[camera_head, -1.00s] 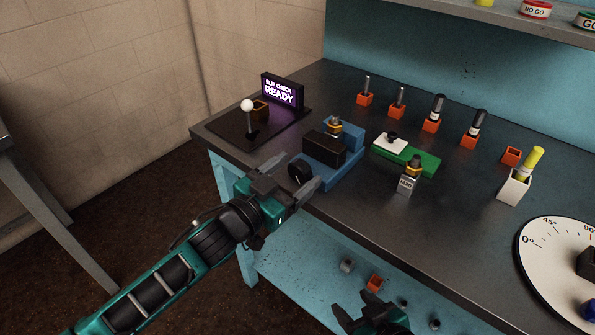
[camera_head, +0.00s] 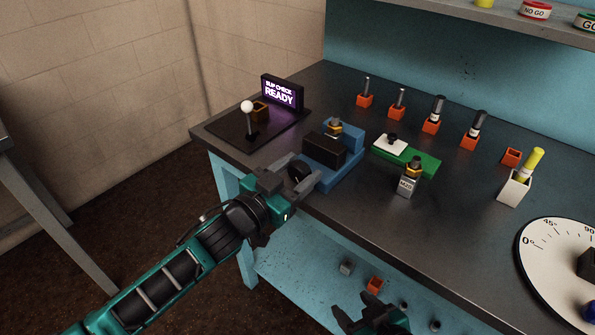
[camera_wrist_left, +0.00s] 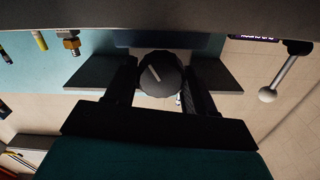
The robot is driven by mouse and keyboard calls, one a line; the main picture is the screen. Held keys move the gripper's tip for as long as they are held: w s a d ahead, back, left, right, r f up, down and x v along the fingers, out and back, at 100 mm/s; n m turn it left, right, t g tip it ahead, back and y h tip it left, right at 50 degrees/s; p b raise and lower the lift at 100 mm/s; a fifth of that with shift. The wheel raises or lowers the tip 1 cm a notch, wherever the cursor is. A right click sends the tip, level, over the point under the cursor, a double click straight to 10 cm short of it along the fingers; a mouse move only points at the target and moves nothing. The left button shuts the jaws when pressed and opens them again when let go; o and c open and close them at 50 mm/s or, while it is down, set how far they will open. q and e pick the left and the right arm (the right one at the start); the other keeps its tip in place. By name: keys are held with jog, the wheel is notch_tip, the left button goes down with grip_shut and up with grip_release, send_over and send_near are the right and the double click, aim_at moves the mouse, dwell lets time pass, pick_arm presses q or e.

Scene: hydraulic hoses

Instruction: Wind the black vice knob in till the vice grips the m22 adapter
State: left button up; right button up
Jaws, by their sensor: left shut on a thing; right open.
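The blue vice (camera_head: 346,178) with its black jaw block (camera_head: 324,148) stands near the bench's left front edge. A brass and dark adapter (camera_head: 334,128) sits upright at the vice's back; whether the jaws touch it I cannot tell. The round black knob (camera_head: 300,172) is on the vice's front. My left gripper (camera_head: 297,173) is shut on the knob, a finger on each side. In the left wrist view the knob (camera_wrist_left: 161,74) with its pale pointer line lies between the fingers. My right gripper (camera_head: 372,318) is open and empty, low in front of the bench, partly out of frame.
A grey M20 block (camera_head: 407,184) with a brass fitting and a green board (camera_head: 425,163) stand right of the vice. A lever stand (camera_head: 250,120) and lit READY sign (camera_head: 282,92) are behind left. Several orange holders line the back. A white dial (camera_head: 560,262) lies at right.

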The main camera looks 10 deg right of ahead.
pick_arm(q)
jog(key=shift+m, duration=0.7)
jog(key=o, duration=0.9)
jog(key=shift+o, duration=0.2)
jog(key=shift+s+f, duration=0.1)
jog(key=shift+f, duration=0.1)
